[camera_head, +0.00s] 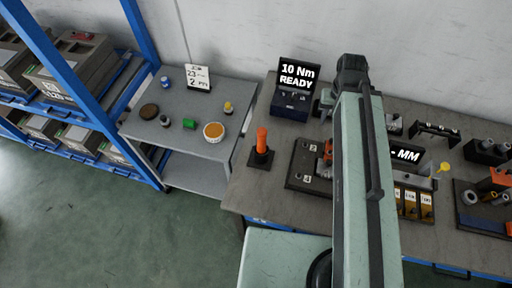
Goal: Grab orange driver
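An orange driver (262,140) stands upright in a small black base (260,158) near the left end of the grey workbench. Its orange handle points up and nothing touches it. My arm (362,190) rises from the bottom of the picture to a dark joint at the top, to the right of the driver. I cannot make out my gripper; the arm hides what lies behind it.
A display box (292,97) reading "10 Nm READY" stands behind the driver. A dark fixture plate (300,180) lies to its right, partly behind my arm. A lower side table (185,142) holds small items. A blue rack (130,20) stands at left. Green floor (120,240) is clear.

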